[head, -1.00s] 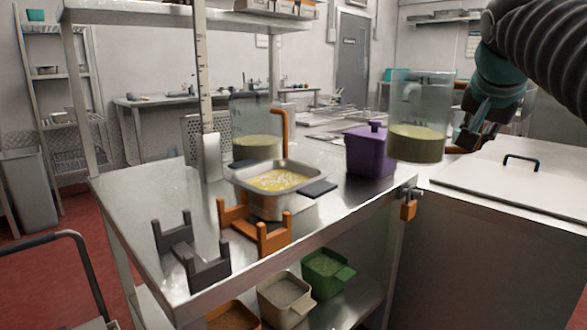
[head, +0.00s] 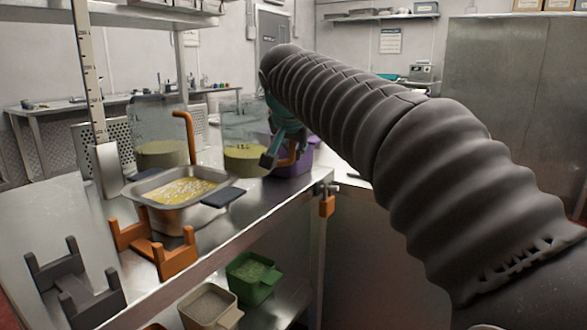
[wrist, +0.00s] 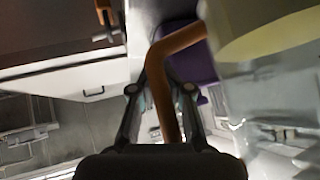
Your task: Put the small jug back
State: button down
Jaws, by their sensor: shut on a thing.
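My gripper (head: 285,143) is shut on the orange handle (wrist: 180,42) of a clear jug (head: 245,128) with yellow-green contents. The jug is upright, over the steel table to the right of the metal pan; I cannot tell whether its base touches the table. In the wrist view the handle runs between my fingers (wrist: 162,88), and the jug's pale yellow contents (wrist: 268,35) show at upper right. A second clear jug (head: 158,120) with an orange handle and similar contents stands behind the pan. I cannot tell which jug is smaller.
The metal pan (head: 140,196) with yellow contents sits by an orange cradle (head: 176,256). An empty dark cradle (head: 88,300) is at front left. A purple lidded container (head: 296,160) is partly hidden behind my gripper. Green (head: 250,285) and beige (head: 207,308) tubs are on the lower shelf.

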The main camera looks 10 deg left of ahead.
aim_at(292, 162)
jog(key=shift+a+f, duration=0.1)
jog(key=shift+a, duration=0.1)
jog(key=shift+f+b, duration=0.35)
jog(key=shift+f, duration=1.6)
jog(key=shift+f, duration=0.2)
jog(key=c, duration=1.1)
grip_release()
jog(key=shift+s+r, duration=0.15)
jog(key=shift+r, duration=0.2)
jog(key=v, duration=1.1)
jog(key=shift+s+d+r, duration=0.1)
jog(key=shift+s+r, duration=0.05)
jog(key=shift+s, duration=0.1)
